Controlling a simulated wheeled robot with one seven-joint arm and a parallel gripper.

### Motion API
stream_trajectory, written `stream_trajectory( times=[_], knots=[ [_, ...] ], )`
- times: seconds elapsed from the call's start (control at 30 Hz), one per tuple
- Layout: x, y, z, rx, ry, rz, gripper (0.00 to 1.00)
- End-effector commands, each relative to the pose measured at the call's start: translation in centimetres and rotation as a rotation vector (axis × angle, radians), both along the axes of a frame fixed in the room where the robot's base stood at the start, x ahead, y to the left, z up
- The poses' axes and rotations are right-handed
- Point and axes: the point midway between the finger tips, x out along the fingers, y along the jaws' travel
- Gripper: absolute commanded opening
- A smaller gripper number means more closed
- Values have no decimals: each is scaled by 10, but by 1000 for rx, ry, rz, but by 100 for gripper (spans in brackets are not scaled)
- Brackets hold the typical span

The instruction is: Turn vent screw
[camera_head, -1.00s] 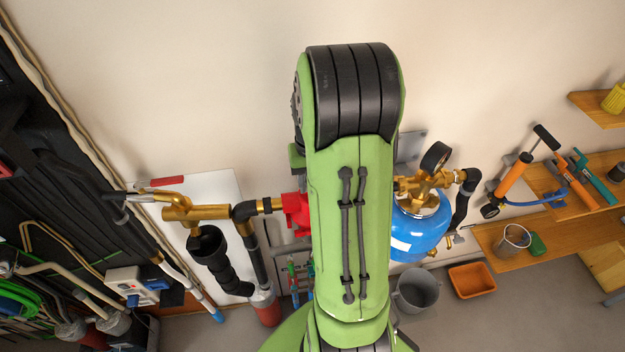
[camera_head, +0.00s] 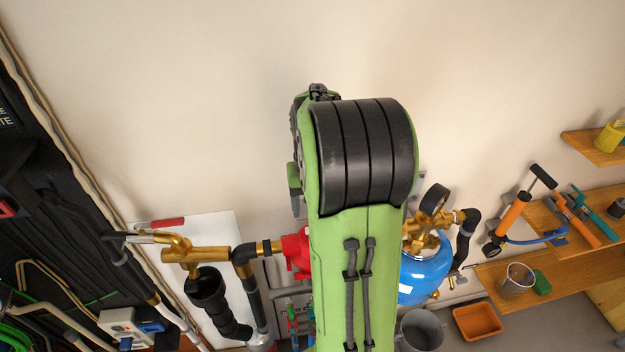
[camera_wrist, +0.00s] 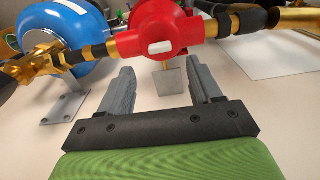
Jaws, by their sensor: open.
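The vent screw cannot be made out for certain in either view. The brass manifold fitting (camera_head: 430,222) with a round gauge (camera_head: 435,198) sits on top of the blue tank (camera_head: 425,272); the brass also shows at the left of the wrist view (camera_wrist: 38,66). A red round body (camera_wrist: 155,30) with a white label is at the top middle of the wrist view, and part of it shows left of my arm in the head view (camera_head: 297,250). My gripper (camera_wrist: 162,82) is open and empty, its two grey fingers apart just below the red body. My arm hides it in the head view.
Brass and black piping (camera_head: 195,256) runs left of my arm. A grey bucket (camera_head: 421,328) and an orange tray (camera_head: 477,321) lie low on the right. Wooden shelves (camera_head: 570,250) with an orange pump (camera_head: 514,212) stand at the right. The wall above is bare.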

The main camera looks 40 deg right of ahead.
Motion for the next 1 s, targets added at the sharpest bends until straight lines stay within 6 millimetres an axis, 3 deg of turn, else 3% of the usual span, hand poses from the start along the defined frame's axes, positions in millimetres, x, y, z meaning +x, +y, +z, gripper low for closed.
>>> stream_trajectory(
  times=[0.1,0.33,1.0],
  knots=[
    [1,0,38,-3,-4,0,64],
    [0,0,84,-1,-1,0,64],
    [0,2,90,-1,-2,4,64]
  ],
)
